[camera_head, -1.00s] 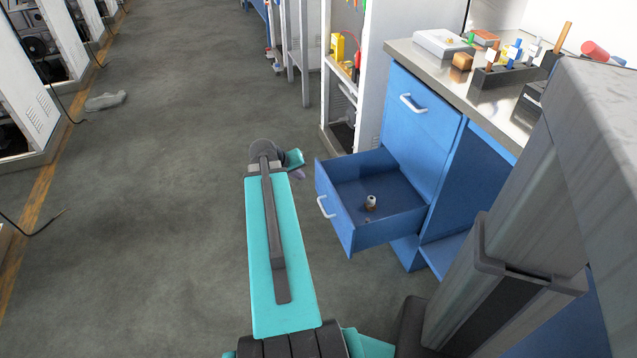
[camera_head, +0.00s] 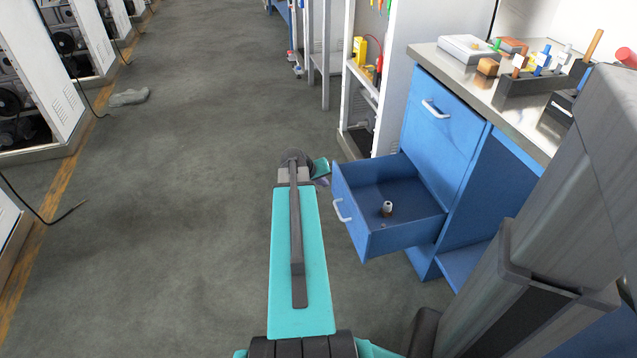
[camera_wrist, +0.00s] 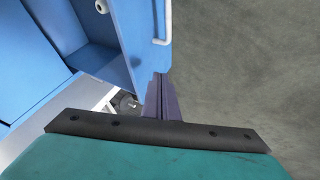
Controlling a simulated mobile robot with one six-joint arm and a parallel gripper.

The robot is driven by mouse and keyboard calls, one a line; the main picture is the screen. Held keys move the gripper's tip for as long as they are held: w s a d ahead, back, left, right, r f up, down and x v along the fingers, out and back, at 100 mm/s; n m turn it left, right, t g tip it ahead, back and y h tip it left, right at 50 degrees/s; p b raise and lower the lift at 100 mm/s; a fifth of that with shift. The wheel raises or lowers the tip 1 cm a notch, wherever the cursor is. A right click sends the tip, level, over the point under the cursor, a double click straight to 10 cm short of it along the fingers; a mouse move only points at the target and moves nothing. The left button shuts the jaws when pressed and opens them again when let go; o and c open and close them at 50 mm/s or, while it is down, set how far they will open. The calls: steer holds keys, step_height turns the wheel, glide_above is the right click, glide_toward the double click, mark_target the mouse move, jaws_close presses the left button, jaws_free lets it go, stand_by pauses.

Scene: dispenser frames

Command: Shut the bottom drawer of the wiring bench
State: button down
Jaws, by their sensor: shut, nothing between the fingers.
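The bottom drawer (camera_head: 353,226) of the blue wiring bench (camera_head: 437,167) is pulled well out, and its white handle (camera_head: 341,210) is on the front panel. A small white and brown part (camera_head: 387,209) lies inside it. In the wrist view the drawer (camera_wrist: 134,32) is at upper left, with its handle (camera_wrist: 163,24) at the top. My gripper (camera_wrist: 161,92) is shut and empty. It shows just beside the drawer front's edge; I cannot tell whether they touch. In the head view, my arm's wrist mostly hides the gripper, left of the drawer's far front corner.
The upper drawer (camera_head: 446,125) is shut. The steel benchtop (camera_head: 432,60) holds a tool block (camera_head: 535,83) and several small items. A white open cabinet (camera_head: 392,75) stands just beyond the drawer.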

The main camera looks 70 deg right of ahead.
mark_target(341, 185)
steer(key=shift+s+d+f+b, duration=0.2)
steer(key=shift+s+d+f, duration=0.15)
steer(key=shift+s+d, duration=0.3)
steer(key=shift+s+d+f+b, duration=0.2)
steer(key=shift+s+d+f, duration=0.1)
steer(key=shift+s+d, duration=0.3)
steer(key=shift+s+d+f+b, duration=0.2)
steer(key=shift+s+d+f, duration=0.25)
steer(key=shift+d, duration=0.35)
steer(key=shift+r, duration=0.1)
